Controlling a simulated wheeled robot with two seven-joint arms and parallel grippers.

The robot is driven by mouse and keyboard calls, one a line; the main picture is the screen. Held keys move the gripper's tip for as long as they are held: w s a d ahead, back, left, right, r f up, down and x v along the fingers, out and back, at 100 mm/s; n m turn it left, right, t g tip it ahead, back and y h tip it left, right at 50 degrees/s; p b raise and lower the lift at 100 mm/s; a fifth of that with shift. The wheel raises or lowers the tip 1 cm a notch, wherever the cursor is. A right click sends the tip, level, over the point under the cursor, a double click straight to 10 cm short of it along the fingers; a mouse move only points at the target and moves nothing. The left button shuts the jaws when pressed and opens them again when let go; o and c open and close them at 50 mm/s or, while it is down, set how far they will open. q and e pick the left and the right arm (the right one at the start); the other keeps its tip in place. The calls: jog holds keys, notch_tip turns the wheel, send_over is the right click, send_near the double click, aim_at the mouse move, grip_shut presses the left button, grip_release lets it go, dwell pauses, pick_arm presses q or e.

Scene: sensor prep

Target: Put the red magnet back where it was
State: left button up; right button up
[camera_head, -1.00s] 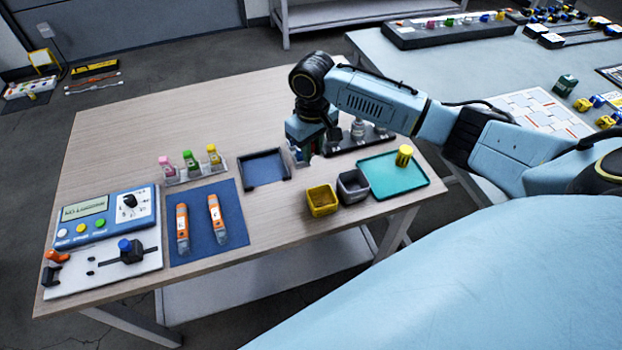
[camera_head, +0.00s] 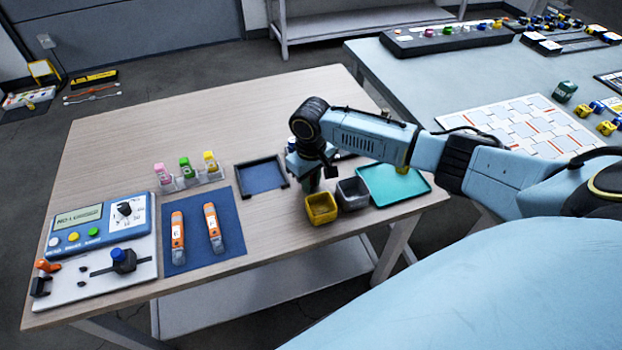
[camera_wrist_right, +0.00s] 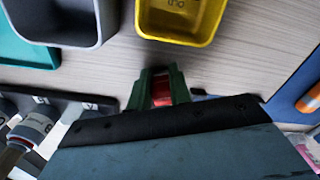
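The red magnet (camera_wrist_right: 161,90) shows as a red piece between the green fingers of my right gripper (camera_wrist_right: 160,78) in the right wrist view. The fingers are closed around it and hide part of it. In the head view my right gripper (camera_head: 314,182) points down just behind the yellow bin (camera_head: 321,208), and the magnet cannot be made out there. The yellow bin also shows in the wrist view (camera_wrist_right: 180,32), ahead of the fingertips, and looks empty. The grey bin (camera_head: 352,194) stands to its right. My left gripper is not in view.
A dark square tray (camera_head: 262,177) lies left of my gripper. A teal tray (camera_head: 398,187) is at the right, partly behind my arm. Bottles (camera_head: 185,170), a blue mat (camera_head: 190,256) with orange tools and a meter (camera_head: 95,225) fill the left. The table's back is clear.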

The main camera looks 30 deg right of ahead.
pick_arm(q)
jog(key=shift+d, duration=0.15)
pick_arm(e)
jog(key=o, duration=0.5)
jog(key=shift+c, duration=0.2)
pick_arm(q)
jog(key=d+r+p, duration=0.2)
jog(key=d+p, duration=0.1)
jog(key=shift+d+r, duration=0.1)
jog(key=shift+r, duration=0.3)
pick_arm(e)
notch_tip(320, 180, up, 12)
jog(key=shift+r, duration=0.2)
